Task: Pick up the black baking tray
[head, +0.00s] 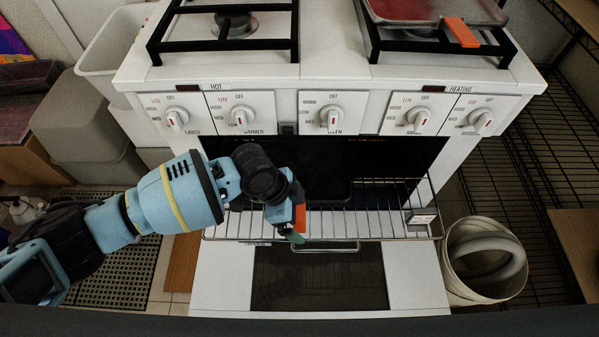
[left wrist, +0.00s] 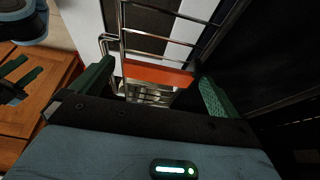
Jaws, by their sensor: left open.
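The black baking tray (head: 325,172) lies inside the open oven on the wire rack, its edges hard to make out against the dark interior. My left gripper (head: 296,228) is open in front of the oven, over the pulled-out rack. In the left wrist view its two green fingers (left wrist: 155,90) stand apart with an orange piece (left wrist: 157,73) between or just beyond them. The orange piece also shows beside the gripper in the head view; whether it belongs to the tray is unclear. A blue and green part, apparently my right gripper (left wrist: 20,80), shows at the wrist view's left edge.
The wire rack (head: 372,224) sticks out over the lowered oven door (head: 420,278). A red tray (head: 415,10) with an orange grip sits on the stove top. A white bin (head: 462,290) stands right of the oven, grey containers (head: 75,125) to the left.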

